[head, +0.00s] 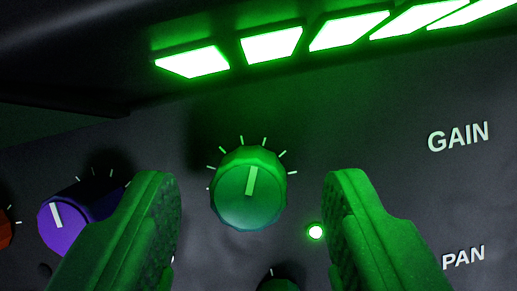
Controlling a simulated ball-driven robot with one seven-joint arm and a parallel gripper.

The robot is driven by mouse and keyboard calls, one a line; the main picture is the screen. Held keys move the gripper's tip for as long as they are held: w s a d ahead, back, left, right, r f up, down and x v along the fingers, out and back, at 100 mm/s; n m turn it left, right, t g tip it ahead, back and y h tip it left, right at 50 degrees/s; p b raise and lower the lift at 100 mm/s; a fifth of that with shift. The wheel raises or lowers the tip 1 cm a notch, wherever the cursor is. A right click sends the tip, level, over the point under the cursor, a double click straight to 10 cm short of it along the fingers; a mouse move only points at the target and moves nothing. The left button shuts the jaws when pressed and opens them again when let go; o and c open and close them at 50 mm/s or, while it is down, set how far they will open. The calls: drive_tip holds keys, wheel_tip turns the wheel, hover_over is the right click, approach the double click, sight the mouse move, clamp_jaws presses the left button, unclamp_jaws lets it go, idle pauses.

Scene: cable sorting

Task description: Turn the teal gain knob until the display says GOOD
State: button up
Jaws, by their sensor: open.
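The gain knob (248,200) sits in the middle of the view on a dark panel and looks green under the green light. Its pale pointer line points up and slightly right, among tick marks around its top. My gripper (252,190) is open, with one finger left of the knob and one right of it. Both fingers stand apart from the knob, with clear gaps. The GAIN label (458,136) is printed at the right. A row of bright green lit blocks (272,45) runs along the top. No readable display text shows.
A purple knob (62,228) is at the left, partly behind the left finger. An orange knob (4,230) is cut off at the left edge. Another knob (279,285) shows at the bottom edge. A small green light (316,232) glows by the right finger. A PAN label (463,257) is lower right.

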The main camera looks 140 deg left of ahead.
drive_tip(key=shift+w+f, duration=0.2)
drive_tip(key=shift+f, duration=0.3)
clamp_jaws()
drive_tip(key=m+p, duration=0.2)
drive_tip(key=m+h+p, duration=0.1)
drive_tip(key=shift+a+r+g, duration=0.2)
drive_tip(key=shift+r+g, duration=0.1)
drive_tip(key=shift+w+d+f+m+h+p, duration=0.1)
drive_tip(key=shift+f+m+h+p, duration=0.25)
drive_tip(key=shift+m+p, duration=0.45)
drive_tip(key=shift+r, duration=0.1)
